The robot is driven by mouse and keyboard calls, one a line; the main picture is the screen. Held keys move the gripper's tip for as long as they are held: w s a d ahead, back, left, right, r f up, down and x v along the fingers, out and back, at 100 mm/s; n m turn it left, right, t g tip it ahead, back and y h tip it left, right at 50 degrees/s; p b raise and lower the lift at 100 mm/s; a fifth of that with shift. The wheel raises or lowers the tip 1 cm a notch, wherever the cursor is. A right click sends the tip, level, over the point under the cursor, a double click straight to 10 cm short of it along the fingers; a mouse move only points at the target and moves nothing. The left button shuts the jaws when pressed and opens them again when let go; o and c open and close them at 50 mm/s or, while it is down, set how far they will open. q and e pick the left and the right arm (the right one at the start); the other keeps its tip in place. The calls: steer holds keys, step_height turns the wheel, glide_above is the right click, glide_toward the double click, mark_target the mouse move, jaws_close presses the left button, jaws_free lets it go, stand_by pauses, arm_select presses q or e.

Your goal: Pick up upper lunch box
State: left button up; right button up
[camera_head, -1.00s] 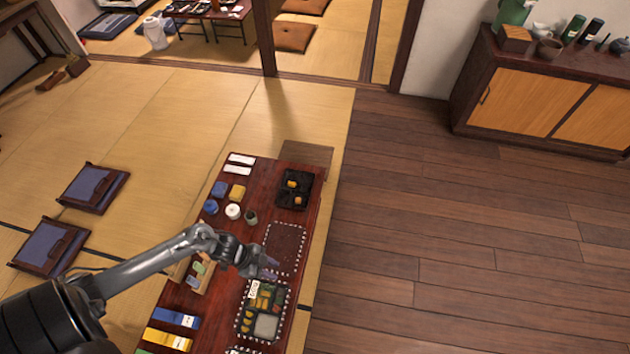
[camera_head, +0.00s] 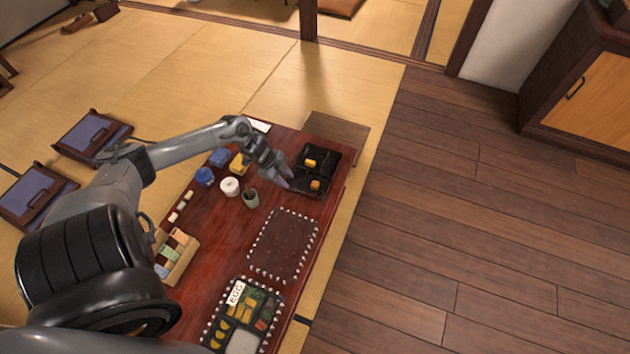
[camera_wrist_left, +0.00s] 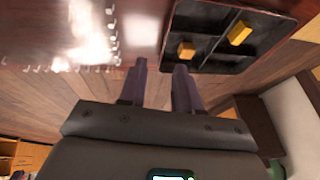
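The upper lunch box is a black divided box (camera_head: 327,160) with yellow food pieces in two of its compartments. It sits at the far end of the low dark-red table (camera_head: 220,262). In the left wrist view the same box (camera_wrist_left: 215,50) is ahead, at the upper right. My left gripper (camera_head: 286,181) is beside the box's left edge in the head view. Its two purple fingers (camera_wrist_left: 160,75) are apart with nothing between them. I cannot tell whether a finger touches the box. My right gripper is not in view.
An empty dotted-border mat (camera_head: 283,245) lies on the table's middle. A filled lunch box (camera_head: 243,342) stands nearer. A white round container (camera_head: 229,187), a dark cup (camera_head: 250,198) and blue jars (camera_head: 205,176) stand left of my gripper. A wooden tray (camera_head: 176,257) holds small packets.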

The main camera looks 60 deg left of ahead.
mark_target(302, 196)
arm_select(q)
steer(key=b+x, duration=0.2)
steer(key=x, duration=0.1)
steer(key=w+b+x, duration=0.1)
steer(key=x, duration=0.1)
steer(key=shift+a, duration=0.3)
steer(key=shift+w+d+f+b, duration=0.1)
steer(key=shift+d+f+b, duration=0.15)
steer(key=shift+f+b, duration=0.15)
steer(key=shift+w+f+b, duration=0.3)
steer(key=shift+f+b, duration=0.25)
steer(key=shift+b, duration=0.1)
steer(key=b+x, duration=0.2)
steer(key=x, duration=0.1)
steer(key=shift+s+d+b, duration=0.15)
steer(key=shift+d+b, duration=0.05)
steer(key=shift+b, duration=0.15)
steer(key=shift+w+d+f+b, duration=0.15)
steer(key=shift+w+f+b, duration=0.1)
steer(key=shift+f+b, duration=0.15)
jaws_close()
